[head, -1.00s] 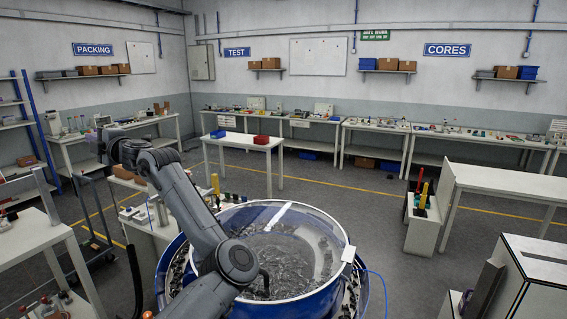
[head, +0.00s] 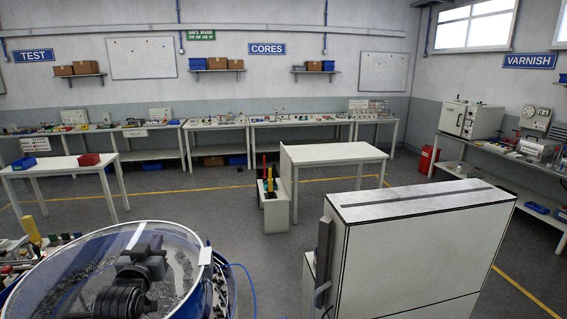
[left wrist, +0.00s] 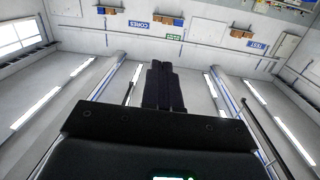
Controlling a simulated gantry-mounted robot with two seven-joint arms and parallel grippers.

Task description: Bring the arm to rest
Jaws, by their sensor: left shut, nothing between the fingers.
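My left arm rises from the bottom edge in the head view, and its dark end with the left gripper (head: 142,262) stands in front of the large clear-rimmed connector bowl (head: 62,262). In the left wrist view the two dark fingers of the left gripper (left wrist: 160,68) are together, with nothing between them. They are clear of any object there, with walls and ceiling lights behind them. The bowl holds many small grey metal parts, partly hidden by the arm. My right gripper is not in view.
A white cabinet (head: 410,240) stands close at the right of the bowl. A table with red and blue trays (head: 60,167) stands at the left. The floor between them is open.

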